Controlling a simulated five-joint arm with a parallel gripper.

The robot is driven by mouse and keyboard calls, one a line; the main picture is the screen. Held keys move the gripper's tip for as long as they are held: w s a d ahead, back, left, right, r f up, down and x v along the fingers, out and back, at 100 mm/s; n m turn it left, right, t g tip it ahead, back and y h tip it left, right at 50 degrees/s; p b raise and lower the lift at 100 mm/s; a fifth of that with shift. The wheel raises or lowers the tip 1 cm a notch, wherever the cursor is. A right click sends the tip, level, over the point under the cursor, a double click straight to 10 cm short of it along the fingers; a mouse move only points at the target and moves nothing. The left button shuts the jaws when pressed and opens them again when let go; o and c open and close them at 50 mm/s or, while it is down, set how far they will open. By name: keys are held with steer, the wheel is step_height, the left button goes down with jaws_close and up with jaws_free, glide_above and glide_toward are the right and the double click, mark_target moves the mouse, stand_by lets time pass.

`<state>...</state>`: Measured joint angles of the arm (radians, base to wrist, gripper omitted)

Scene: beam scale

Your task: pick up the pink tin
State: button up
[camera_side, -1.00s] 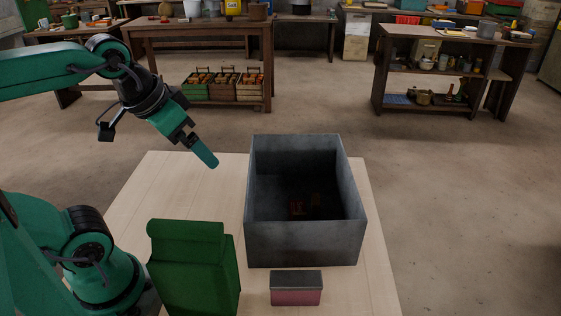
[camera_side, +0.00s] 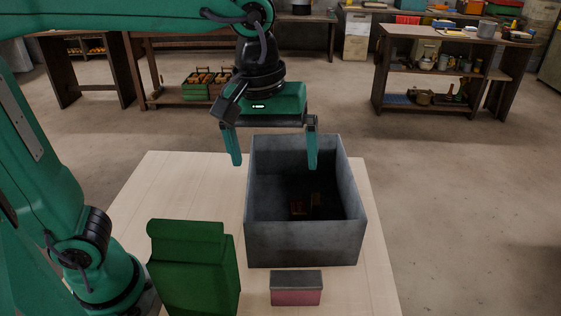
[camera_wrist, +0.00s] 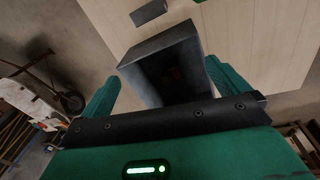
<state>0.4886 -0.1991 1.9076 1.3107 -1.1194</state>
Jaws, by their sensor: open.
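The pink tin (camera_side: 296,296) is a small box with pink sides and a dark grey lid. It sits on the pale table (camera_side: 160,185) at the near edge, just in front of the grey crate (camera_side: 303,245). In the wrist view its dark lid (camera_wrist: 149,11) shows at the top, beyond the crate (camera_wrist: 150,53). My gripper (camera_side: 274,163) is open and empty, pointing down at the far left part of the crate, well away from the tin. Its two teal fingers also show in the wrist view (camera_wrist: 167,90).
The tall-walled crate stands between my gripper and the tin, with small brownish things (camera_side: 306,205) in its dark inside. A green object (camera_side: 193,268) stands left of the tin. The table's left far part is clear.

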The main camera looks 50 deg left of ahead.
steer(key=d+f+n+g, duration=0.1)
steer(key=d+n, duration=0.1)
steer(key=d, duration=0.5)
glide_toward(296, 278)
steer(key=shift+y, duration=0.3)
steer(key=f, duration=0.3)
steer(key=d+f, duration=0.1)
steer(key=f, duration=0.1)
steer(key=shift+f, duration=0.1)
steer(key=shift+w+f+n, duration=0.1)
steer(key=shift+f+n, duration=0.2)
steer(key=shift+f, duration=0.9)
steer(key=shift+a+f, duration=0.1)
steer(key=shift+a+f, duration=0.15)
steer(key=shift+f, duration=2.3)
steer(key=c, duration=0.8)
